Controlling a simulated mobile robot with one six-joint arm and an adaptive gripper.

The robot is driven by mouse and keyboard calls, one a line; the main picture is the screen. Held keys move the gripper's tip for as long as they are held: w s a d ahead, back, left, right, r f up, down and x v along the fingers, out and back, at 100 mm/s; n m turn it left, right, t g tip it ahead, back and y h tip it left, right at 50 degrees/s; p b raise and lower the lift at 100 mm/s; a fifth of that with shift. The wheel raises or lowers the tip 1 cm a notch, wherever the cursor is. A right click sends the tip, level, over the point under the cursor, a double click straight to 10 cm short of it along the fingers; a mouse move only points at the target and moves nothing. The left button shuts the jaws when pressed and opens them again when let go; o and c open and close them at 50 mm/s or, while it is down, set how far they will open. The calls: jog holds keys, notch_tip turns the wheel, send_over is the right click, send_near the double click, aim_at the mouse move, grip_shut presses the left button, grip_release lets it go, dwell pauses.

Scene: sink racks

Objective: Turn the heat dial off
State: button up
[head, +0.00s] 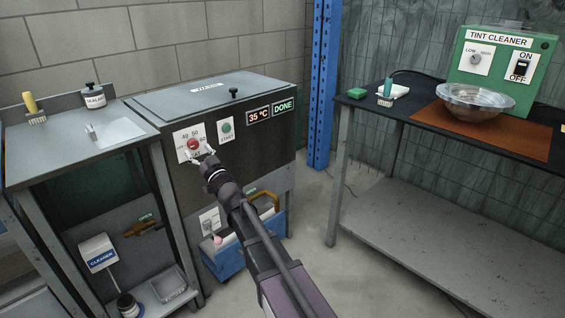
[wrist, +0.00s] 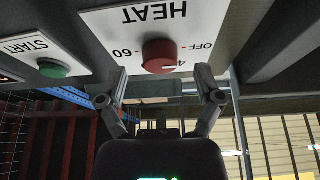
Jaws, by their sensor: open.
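The heat dial is a red round knob (head: 193,144) on a white plate on the front of the grey tank; numbers are printed around it. In the wrist view the dial (wrist: 159,55) shows close up and upside down, with HEAT, OFF and 60 legible on the plate (wrist: 135,22). My gripper (head: 199,158) is open in front of the dial. In the wrist view its two fingertips (wrist: 158,85) are apart, on either side of and short of the dial, with nothing between them.
A green START button (head: 226,127) sits right of the dial. Displays (head: 271,110) read 35 °C and DONE. A blue bin (head: 228,262) stands below the tank. A bench (head: 75,155) adjoins on the left; a black-topped table (head: 385,112) stands at right, with open floor between.

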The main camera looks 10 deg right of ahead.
jog(key=b+v, duration=0.4)
jog(key=v, duration=0.8)
jog(key=w+d+r+m+g+h+p, duration=0.1)
jog(key=d+r+m+g+h+p, duration=0.4)
jog(key=d+h+p, duration=0.95)
jog(key=s+d+r+m+g+y+p, duration=0.1)
jog(key=s+g+p, duration=0.7)
jog(key=p, duration=0.8)
notch_tip(320, 180, up, 3)
jog(key=shift+s+d+y+p, duration=0.4)
jog(key=shift+s+d+y, duration=0.15)
jog(key=shift+s+d, duration=0.35)
